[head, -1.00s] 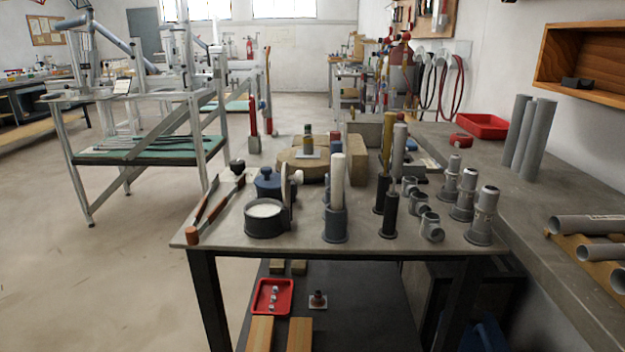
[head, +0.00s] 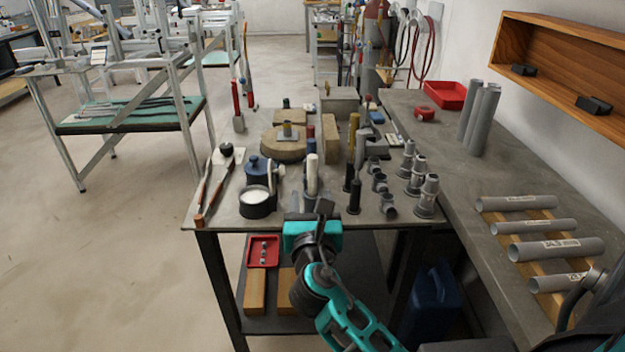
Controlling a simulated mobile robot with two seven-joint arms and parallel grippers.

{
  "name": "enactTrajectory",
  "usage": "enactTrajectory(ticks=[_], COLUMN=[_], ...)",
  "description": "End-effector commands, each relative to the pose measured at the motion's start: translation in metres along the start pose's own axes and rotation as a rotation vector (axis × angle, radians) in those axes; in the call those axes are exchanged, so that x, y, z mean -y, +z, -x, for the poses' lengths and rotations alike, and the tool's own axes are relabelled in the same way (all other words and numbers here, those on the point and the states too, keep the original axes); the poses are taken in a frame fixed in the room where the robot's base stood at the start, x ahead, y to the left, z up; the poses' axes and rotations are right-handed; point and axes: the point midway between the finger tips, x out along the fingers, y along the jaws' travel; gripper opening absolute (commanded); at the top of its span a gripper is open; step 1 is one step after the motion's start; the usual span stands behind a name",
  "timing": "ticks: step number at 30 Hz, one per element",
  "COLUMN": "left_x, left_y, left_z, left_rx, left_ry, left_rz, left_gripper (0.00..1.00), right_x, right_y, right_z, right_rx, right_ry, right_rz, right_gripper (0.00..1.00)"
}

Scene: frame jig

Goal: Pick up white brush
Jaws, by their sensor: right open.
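A white upright cylinder (head: 311,172) stands in a grey holder on the near part of the dark-topped table; it may be the white brush, but I cannot make out bristles. My right gripper (head: 317,210) is at the table's front edge, just in front of that holder and partly hiding its base. It is open, nothing shows between its fingers, and it appears apart from the white cylinder. My left gripper is not in view.
A dark pot with white contents (head: 256,203) and a blue lidded pot (head: 262,170) stand left of the cylinder. Black posts (head: 354,196) and grey pipe fittings (head: 426,197) stand close on the right. A bench with grey pipes (head: 515,203) borders the right side.

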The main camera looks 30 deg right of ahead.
Motion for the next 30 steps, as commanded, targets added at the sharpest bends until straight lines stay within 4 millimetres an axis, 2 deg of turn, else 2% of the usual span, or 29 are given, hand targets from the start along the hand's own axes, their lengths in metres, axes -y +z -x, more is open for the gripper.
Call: enactTrajectory(ticks=[1, 6, 13, 21, 30], left_x=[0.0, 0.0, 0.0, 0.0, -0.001], left_y=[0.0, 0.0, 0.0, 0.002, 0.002], left_z=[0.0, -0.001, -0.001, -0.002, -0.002], left_rx=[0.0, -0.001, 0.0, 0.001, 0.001], left_ry=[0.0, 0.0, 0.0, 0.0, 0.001], left_rz=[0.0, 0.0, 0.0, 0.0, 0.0], left_gripper=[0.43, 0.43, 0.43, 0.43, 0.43], right_x=[0.0, 0.0, 0.001, 0.005, 0.005], right_y=[0.001, 0.0, 0.001, 0.002, 0.002], right_z=[-0.012, -0.038, -0.056, -0.094, -0.1], right_rx=[0.003, 0.001, 0.0, 0.0, -0.001], right_ry=[0.0, 0.001, 0.001, 0.001, 0.002], right_rz=[0.001, -0.002, -0.002, -0.004, -0.004], right_gripper=[0.53, 0.53, 0.53, 0.53, 0.53])
